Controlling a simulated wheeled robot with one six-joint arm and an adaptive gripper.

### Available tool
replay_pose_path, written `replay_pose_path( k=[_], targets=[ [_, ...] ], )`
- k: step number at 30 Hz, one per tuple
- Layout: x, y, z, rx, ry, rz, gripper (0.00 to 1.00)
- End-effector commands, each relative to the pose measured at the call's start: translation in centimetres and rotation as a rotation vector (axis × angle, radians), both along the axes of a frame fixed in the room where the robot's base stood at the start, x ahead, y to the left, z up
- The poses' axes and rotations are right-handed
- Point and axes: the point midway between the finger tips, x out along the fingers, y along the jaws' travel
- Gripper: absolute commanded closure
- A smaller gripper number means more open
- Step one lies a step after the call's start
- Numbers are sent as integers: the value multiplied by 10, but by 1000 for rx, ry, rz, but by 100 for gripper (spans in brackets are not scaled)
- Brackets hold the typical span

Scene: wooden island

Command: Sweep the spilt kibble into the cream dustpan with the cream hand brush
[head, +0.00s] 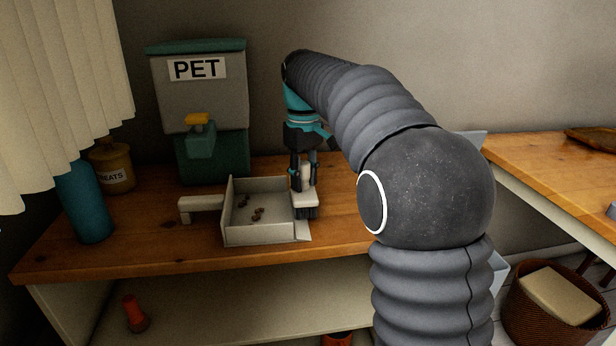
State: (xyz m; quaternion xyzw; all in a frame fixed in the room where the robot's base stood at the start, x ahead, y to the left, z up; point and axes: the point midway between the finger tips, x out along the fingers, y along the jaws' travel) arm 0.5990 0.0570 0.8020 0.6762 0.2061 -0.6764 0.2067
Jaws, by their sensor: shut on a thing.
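The cream dustpan (268,237) lies on the wooden island top, its handle pointing left and its open side to the right. Several brown kibble pieces (257,214) lie inside it. My gripper (304,176) points down at the dustpan's right side, shut on the cream hand brush (306,198). The brush is upright, with its dark bristles low at the dustpan's open right edge. I cannot tell whether the bristles touch the pan lip or the wood. My arm hides the top to the right of the brush, so any kibble there is out of sight.
A green and grey PET dispenser (200,110) stands behind the dustpan. A blue cylinder (84,203) and a TREATS jar (112,167) stand at the left, near a curtain (55,90). Bare wood (150,240) shows at the front left. A basket (545,305) sits at lower right.

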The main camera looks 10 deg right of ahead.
Motion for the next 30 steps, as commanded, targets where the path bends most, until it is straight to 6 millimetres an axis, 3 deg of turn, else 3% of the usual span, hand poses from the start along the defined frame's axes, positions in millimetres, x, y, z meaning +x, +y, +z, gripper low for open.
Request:
replay_pose_path(
  k=[10, 30],
  targets=[
    [0, 0, 3, 1, -1, 0, 100],
    [0, 0, 56, 0, 0, 0, 100]
  ],
)
